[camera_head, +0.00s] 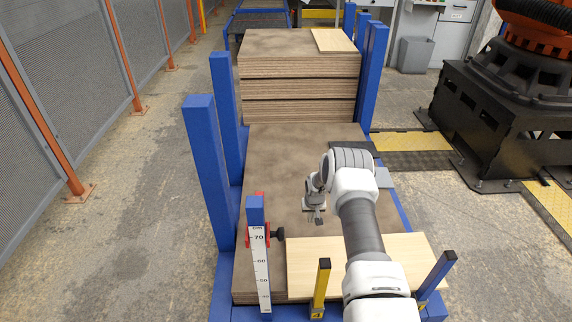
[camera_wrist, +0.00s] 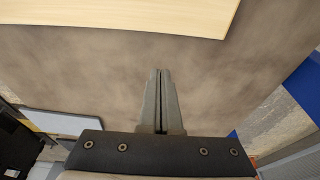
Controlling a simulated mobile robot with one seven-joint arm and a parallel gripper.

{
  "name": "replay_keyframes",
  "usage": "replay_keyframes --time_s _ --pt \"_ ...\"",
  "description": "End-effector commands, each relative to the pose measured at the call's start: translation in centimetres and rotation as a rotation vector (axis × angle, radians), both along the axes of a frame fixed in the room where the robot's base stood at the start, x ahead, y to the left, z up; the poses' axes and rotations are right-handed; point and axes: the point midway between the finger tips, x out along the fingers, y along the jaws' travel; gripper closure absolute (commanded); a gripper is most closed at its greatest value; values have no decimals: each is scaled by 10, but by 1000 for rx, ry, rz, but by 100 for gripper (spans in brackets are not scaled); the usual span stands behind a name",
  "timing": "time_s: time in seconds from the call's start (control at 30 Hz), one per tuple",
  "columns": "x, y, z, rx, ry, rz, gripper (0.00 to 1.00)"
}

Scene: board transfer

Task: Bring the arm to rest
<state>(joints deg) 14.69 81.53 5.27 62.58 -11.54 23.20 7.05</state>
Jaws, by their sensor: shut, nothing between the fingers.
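My gripper (camera_head: 318,219) is shut and empty. In the head view it hangs from my white and grey arm above the brown board surface (camera_head: 275,185) in the near part of the blue rack. In the wrist view the two fingers of my gripper (camera_wrist: 161,72) lie side by side against the brown surface. A pale wooden board (camera_head: 350,262) lies flat at the near end of the brown surface, partly hidden by my arm. Its edge shows at the top of the wrist view (camera_wrist: 140,12), apart from the fingertips.
A taller stack of brown boards (camera_head: 300,88) stands behind, with a small pale board (camera_head: 334,40) on top. Blue posts (camera_head: 209,165) and yellow posts (camera_head: 320,283) line the rack. A measuring post (camera_head: 259,260) stands front left. A black machine base (camera_head: 510,110) is at right, mesh fencing (camera_head: 60,90) at left.

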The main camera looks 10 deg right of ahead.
Motion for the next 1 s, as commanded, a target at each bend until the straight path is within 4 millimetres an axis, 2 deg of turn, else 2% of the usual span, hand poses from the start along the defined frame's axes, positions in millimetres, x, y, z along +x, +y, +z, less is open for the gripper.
replay_keyframes --time_s 0.17,0.27,0.47,0.67,1.0 --pt "3 1 9 -1 -4 3 100" --pt "8 3 32 -7 -11 10 100" --pt "16 11 110 -20 -32 33 100" --pt "12 23 188 -34 -51 55 100" --pt "-21 46 310 -53 -85 86 100"
